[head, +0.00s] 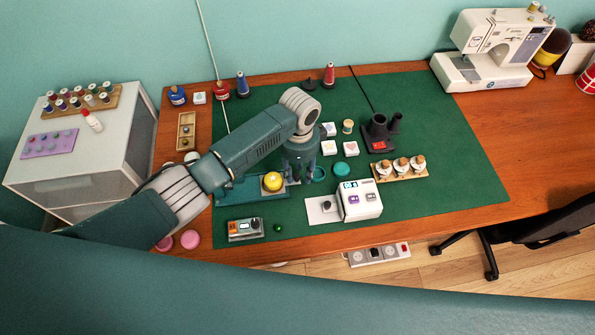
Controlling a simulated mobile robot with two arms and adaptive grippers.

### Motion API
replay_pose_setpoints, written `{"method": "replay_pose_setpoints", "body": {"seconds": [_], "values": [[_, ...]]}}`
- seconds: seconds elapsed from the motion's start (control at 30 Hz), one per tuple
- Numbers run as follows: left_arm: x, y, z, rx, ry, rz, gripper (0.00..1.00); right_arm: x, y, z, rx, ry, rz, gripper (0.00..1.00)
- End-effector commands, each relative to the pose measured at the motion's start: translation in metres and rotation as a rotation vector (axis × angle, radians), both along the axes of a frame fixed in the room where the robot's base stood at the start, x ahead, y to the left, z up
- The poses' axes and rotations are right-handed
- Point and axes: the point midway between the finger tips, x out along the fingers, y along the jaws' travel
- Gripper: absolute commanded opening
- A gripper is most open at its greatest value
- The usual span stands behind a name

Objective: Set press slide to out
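My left arm reaches in from the left over the green mat (450,140). My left gripper (299,176) points down beside the right end of a low teal device (235,190) that carries a yellow ball-like piece with a star (272,182). The gripper and arm hide part of this device, and I cannot tell whether the fingers touch it or how far apart they are. A white machine with purple buttons (367,202) stands to the right, with a flat white plate (321,209) at its left side. No part is clearly recognisable as the press slide. My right gripper is not in view.
A small orange-and-grey device (244,229) and a green ball (278,228) lie in front. White tiles (329,147), a teal disc (342,168), a dark holder (380,130) and a spool rack (401,169) stand nearby. The mat's right side is clear.

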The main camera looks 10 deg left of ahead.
Motion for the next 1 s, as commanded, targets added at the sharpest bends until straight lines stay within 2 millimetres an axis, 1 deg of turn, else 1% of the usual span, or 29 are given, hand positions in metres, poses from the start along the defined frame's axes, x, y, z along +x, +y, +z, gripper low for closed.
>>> {"method": "replay_pose_setpoints", "body": {"seconds": [0.17, 0.27, 0.37, 0.5, 0.7, 0.83, 1.0], "values": [[0.000, 0.001, 0.001, 0.002, 0.001, 0.001, 0.35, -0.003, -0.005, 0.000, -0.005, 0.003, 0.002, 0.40], [0.000, 0.001, 0.008, 0.002, 0.000, 0.000, 0.35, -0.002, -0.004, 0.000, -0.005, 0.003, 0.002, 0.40], [0.000, 0.001, 0.024, 0.001, -0.002, 0.000, 0.35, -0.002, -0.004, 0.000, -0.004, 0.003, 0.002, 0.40], [0.001, 0.000, 0.056, -0.001, -0.004, -0.001, 0.35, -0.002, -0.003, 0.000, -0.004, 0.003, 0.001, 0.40], [0.001, 0.000, 0.095, 0.001, -0.002, -0.001, 0.35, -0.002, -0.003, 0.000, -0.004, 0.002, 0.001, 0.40], [0.001, -0.001, 0.111, 0.001, -0.001, 0.000, 0.35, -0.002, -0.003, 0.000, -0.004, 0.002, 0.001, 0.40], [0.000, 0.000, 0.119, 0.003, 0.001, 0.000, 0.35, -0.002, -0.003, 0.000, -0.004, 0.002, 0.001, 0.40]]}}
